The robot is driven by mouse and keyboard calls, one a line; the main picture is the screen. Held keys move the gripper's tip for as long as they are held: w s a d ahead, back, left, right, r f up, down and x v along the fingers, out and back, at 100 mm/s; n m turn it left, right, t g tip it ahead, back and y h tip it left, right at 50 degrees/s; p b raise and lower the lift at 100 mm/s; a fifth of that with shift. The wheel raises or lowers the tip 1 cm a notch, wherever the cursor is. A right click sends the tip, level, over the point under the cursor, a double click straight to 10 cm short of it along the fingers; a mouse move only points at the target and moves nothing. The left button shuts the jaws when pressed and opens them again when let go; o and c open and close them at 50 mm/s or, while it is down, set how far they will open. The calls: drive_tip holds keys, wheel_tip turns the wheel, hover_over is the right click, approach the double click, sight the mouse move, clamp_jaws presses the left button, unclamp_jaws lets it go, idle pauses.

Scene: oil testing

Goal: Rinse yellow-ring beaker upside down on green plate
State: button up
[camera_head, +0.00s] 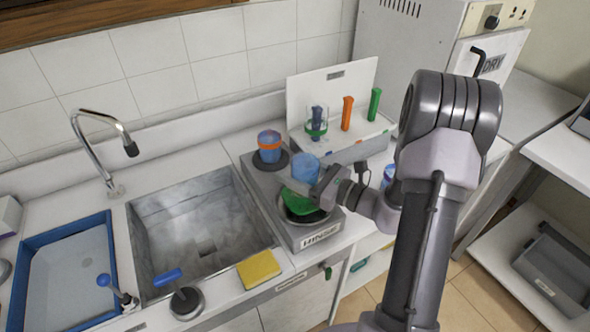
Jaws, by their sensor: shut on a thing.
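A blue beaker (305,167) is above the back edge of a green plate (297,196). I see no yellow ring on it, and I cannot tell which way up it is. The green plate looks tilted over a dark round dish at the front of a grey two-place unit (308,236). My gripper (322,184) comes in from the right, small and partly hidden by my arm. It is shut at the beaker's lower right side, close to the green plate. Its fingertips and any contact between beaker and plate are not clear.
An orange-ringed beaker (269,146) stands on the unit's back place. A white rack (345,145) with coloured tubes is behind. The steel sink (170,220), tap (100,140), yellow sponge (258,269) and blue-rimmed tray (113,250) lie left. Another bluish container (389,175) is partly hidden.

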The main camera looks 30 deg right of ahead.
sight(295, 155)
drive_tip(key=shift+f+b, duration=0.7)
drive_tip(key=shift+f, duration=0.1)
drive_tip(key=shift+r, duration=0.15)
idle(1.6)
wheel_tip(295, 155, up, 6)
drive_tip(key=p, duration=0.5)
drive_tip(key=shift+r, duration=0.25)
drive_tip(key=shift+f, duration=0.1)
